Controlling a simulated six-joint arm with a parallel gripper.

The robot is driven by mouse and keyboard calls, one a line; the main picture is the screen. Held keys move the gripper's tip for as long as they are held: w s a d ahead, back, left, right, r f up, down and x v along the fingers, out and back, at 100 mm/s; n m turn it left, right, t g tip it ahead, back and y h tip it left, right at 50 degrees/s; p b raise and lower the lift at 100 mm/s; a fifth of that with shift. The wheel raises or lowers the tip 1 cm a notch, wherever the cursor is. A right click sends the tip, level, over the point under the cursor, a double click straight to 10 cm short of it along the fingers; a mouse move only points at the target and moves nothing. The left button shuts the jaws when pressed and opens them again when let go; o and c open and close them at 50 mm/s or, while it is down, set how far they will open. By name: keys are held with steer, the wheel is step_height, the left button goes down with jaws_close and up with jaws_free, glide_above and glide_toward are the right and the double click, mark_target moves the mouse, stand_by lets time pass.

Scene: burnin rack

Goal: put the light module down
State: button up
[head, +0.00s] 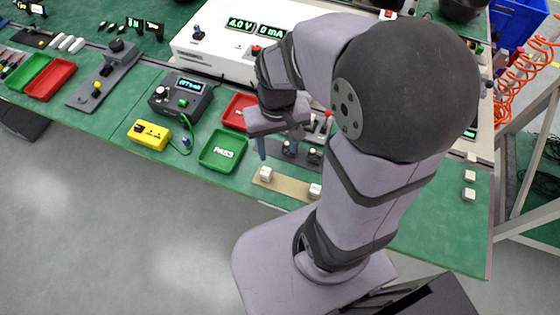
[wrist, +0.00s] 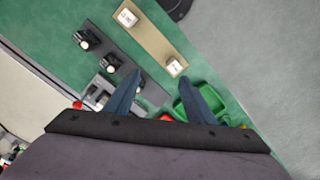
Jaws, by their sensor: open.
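Two small white block modules sit on a tan strip (head: 290,186) at the bench's front edge. One (head: 266,174) is at its left end and the other (head: 315,190) at its right end. Which of them is the light module I cannot tell. My gripper (head: 279,147) is open, with nothing seen between its blue fingers, above the bench just behind the left block. In the wrist view, the near block (wrist: 175,67) lies just beyond the fingertips (wrist: 161,76), and the far block (wrist: 128,15) is farther up the strip (wrist: 152,42).
A dark base with black knobs (head: 288,149) lies behind the strip. A green PASS tray (head: 222,150), a red tray (head: 236,112) and a yellow meter (head: 149,135) stand to the left. A white power supply (head: 208,50) is behind. Loose white blocks (head: 468,194) lie at right.

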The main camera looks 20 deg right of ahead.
steer(key=shift+n, duration=0.8)
steer(key=s, duration=0.1)
steer(key=s+f, duration=0.1)
steer(key=s+a, duration=0.1)
steer(key=s, duration=0.1)
steer(key=shift+f, duration=0.15)
